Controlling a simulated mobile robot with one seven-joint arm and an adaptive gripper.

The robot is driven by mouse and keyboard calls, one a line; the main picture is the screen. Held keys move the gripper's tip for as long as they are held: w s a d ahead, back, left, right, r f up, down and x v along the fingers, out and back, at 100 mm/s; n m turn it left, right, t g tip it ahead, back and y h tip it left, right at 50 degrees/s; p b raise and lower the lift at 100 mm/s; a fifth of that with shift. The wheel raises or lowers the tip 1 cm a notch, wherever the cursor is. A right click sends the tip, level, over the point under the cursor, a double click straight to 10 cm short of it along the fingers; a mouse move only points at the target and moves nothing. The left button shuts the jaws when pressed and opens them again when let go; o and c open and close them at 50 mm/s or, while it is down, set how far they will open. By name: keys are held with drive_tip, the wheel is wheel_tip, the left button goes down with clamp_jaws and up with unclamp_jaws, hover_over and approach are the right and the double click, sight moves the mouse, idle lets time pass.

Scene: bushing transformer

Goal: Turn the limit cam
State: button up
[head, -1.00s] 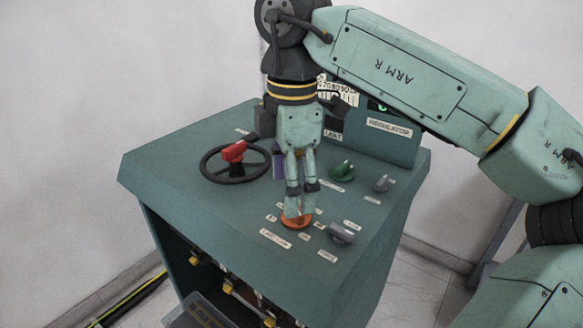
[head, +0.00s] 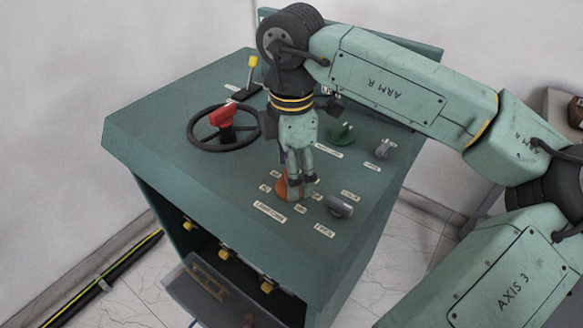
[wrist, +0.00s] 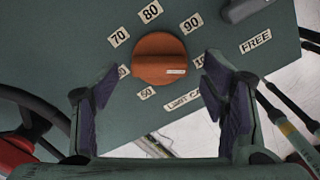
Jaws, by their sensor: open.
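The limit cam is a round orange knob (wrist: 160,60) with a raised grip bar and a small pale mark on its right side in the wrist view. Number labels such as 70, 80 and 90 ring it, and a label reading LIMIT CAM (wrist: 183,103) lies beside it. In the head view the orange knob (head: 283,187) is partly hidden behind my fingers. My gripper (wrist: 158,98) is open and empty, its dark-padded fingers spread to either side below the knob in the wrist view. In the head view my gripper (head: 300,188) points down at the knob; contact cannot be told.
A grey knob (head: 341,206) sits close to the right, with a green knob (head: 342,133) and another grey knob (head: 384,148) farther back. A black handwheel with a red handle (head: 223,115) stands to the left. A yellow-tipped lever (head: 252,66) is at the back.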

drive_tip(key=shift+f, duration=0.65)
drive_tip(key=shift+c, duration=0.6)
drive_tip(key=c, duration=1)
